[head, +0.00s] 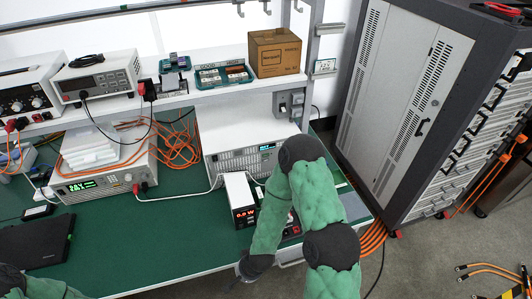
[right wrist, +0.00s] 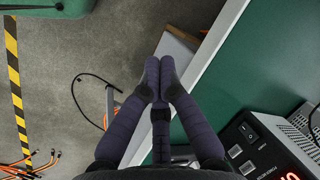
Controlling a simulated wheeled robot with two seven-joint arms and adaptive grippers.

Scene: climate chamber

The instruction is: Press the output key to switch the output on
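The output key itself cannot be made out in either view. A small white-and-black instrument (head: 242,203) with a red display stands on the green bench, partly behind my right arm. In the head view, only the dark wrist end shows near the edge. My left gripper is outside the view.
A wide grey instrument (head: 240,163) stands behind, and another with a green display (head: 105,178) at left. A black laptop (head: 38,241) lies front left. A tall grey cabinet (head: 405,105) stands right. The green bench top (head: 180,230) is clear in the middle.

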